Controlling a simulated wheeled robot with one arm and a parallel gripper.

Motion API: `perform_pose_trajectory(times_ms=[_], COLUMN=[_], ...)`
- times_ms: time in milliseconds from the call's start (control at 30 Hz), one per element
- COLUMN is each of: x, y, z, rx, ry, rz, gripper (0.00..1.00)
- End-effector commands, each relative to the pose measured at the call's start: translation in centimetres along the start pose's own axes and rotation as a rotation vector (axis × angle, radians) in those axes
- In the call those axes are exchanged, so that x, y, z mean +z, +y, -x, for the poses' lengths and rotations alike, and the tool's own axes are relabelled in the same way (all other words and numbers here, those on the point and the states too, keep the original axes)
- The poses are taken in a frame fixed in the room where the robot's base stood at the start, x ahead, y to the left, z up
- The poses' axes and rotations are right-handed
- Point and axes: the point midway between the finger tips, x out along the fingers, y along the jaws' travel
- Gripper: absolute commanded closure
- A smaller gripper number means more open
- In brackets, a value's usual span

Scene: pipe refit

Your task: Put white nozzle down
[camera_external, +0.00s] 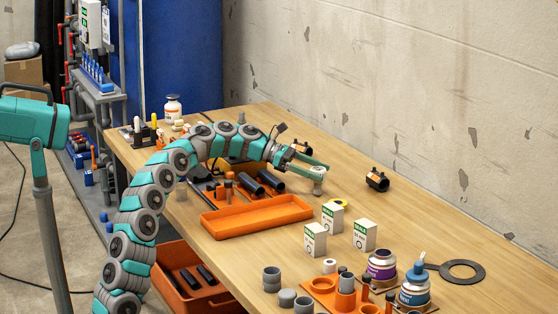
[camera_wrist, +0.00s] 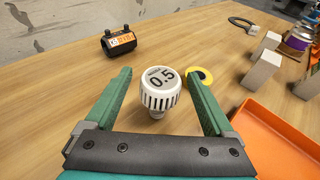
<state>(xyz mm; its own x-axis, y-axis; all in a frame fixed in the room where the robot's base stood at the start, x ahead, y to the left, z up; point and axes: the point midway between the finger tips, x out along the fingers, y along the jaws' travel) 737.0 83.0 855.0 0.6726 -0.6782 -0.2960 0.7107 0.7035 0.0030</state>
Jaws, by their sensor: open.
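The white nozzle (camera_wrist: 160,88) stands upright on the wooden table in the wrist view. Its slotted round head bears the mark 0.5, and a narrower stem shows below it. My gripper (camera_wrist: 162,80) is open, with one green finger on each side of the nozzle and a visible gap to both. In the external view the nozzle (camera_external: 318,184) is by the tips of my gripper (camera_external: 314,172), beyond the orange tray.
An orange tray (camera_external: 256,217) lies nearby. A black and orange device (camera_external: 377,180) sits beyond the nozzle. A yellow ring (camera_wrist: 201,76) lies close by the nozzle. Several white boxes (camera_external: 333,217) stand nearer the camera. Bare table lies around the nozzle.

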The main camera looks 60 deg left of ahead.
Motion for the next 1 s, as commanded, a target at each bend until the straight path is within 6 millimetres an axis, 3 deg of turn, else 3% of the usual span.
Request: perform_pose_trajectory(times_ms=[200, 400, 600, 1000], x=[0.3, 0.1, 0.1, 0.1], y=[0.0, 0.0, 0.0, 0.0], z=[4.8, 7.5, 8.4, 8.5], rx=[0.005, 0.001, 0.0, 0.0], ry=[-0.003, -0.001, 0.0, 0.0], rz=[-0.002, -0.002, -0.001, -0.001], gripper=[0.12, 0.12, 0.12, 0.12])
